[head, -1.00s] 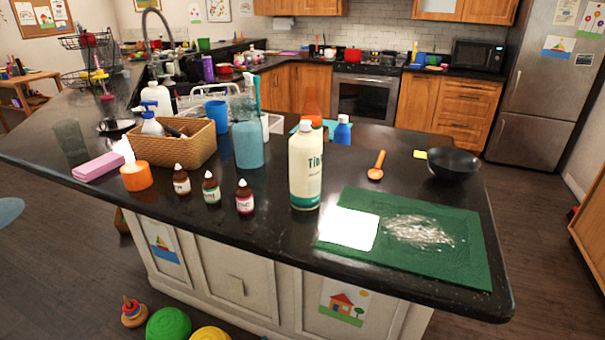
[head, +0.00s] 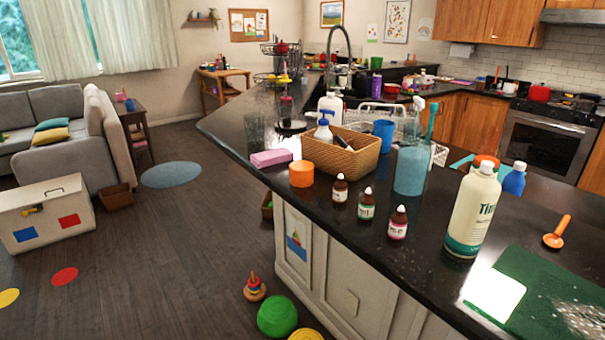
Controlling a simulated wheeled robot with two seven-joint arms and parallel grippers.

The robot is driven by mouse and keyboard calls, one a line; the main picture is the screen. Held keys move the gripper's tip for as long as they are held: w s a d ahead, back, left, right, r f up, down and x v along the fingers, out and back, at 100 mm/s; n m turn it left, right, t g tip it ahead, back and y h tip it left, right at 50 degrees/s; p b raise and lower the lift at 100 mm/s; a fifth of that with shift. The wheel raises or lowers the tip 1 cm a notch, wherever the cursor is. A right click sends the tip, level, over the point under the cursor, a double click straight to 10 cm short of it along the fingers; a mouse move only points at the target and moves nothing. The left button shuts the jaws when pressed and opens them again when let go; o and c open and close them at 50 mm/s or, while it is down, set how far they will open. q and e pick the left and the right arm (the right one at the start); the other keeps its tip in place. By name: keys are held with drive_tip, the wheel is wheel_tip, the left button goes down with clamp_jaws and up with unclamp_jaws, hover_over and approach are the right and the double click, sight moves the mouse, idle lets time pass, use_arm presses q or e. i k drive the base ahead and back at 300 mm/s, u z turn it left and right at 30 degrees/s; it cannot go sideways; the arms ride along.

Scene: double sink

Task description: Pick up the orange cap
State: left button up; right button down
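The orange cap (head: 302,173) is a short orange cylinder standing on the black countertop (head: 345,235) in the head view. It sits near the counter's front edge, just in front of the pink sponge-like block (head: 271,158) and left of the wicker basket (head: 352,164). Nothing touches or covers it that I can see. Neither of my grippers shows in the head view.
Several small dropper bottles (head: 340,190) stand right of the cap. A big white bottle (head: 473,212) and a green mat (head: 560,290) are further right. On the floor are a green ball (head: 277,316) and a ring stacker (head: 254,288). Open floor lies left of the counter.

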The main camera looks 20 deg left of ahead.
sight(301, 173)
drive_tip(key=u, duration=1.85)
drive_tip(key=i, duration=1.3)
drive_tip(key=z, duration=2.85)
